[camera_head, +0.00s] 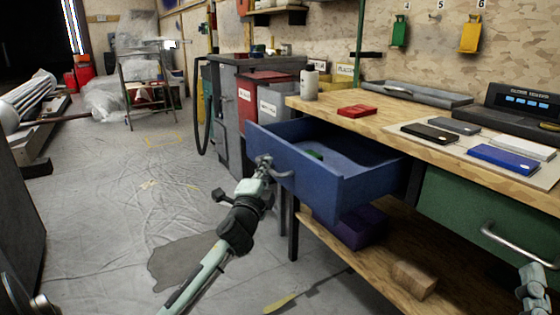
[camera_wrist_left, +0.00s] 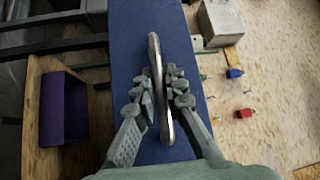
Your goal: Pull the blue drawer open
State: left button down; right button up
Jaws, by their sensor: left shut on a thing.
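The blue drawer (camera_head: 350,190) stands well out from under the wooden workbench, its inside showing from above. A small green thing (camera_head: 315,154) lies in it. My left gripper (camera_head: 266,163) is at the drawer's front. In the left wrist view the left gripper (camera_wrist_left: 160,92) has its fingers on both sides of the metal handle (camera_wrist_left: 156,60) and is shut on it, in front of the blue front panel (camera_wrist_left: 128,30). My right gripper (camera_head: 533,285) shows only in part at the lower right edge; its fingers cannot be read.
The workbench (camera_head: 440,120) carries a red thing, several flat boxes and a grey tray. A green drawer (camera_head: 470,215) is to the right. A purple bin (camera_head: 355,228) and a wood block (camera_head: 413,279) are on the lower shelf. The sheeted floor left of the drawer is mostly free.

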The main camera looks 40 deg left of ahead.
pick_arm(q)
jog(key=shift+s+a, duration=0.25)
jog(key=shift+s, duration=0.35)
jog(key=shift+s+a, duration=0.2)
jog(key=shift+s, duration=0.4)
pick_arm(e)
jog(key=shift+w+a+f+g, duration=0.2)
jog(key=shift+f+g, duration=0.4)
pick_arm(q)
jog(key=c, duration=1.6)
grip_release()
jog(key=v, duration=1.2)
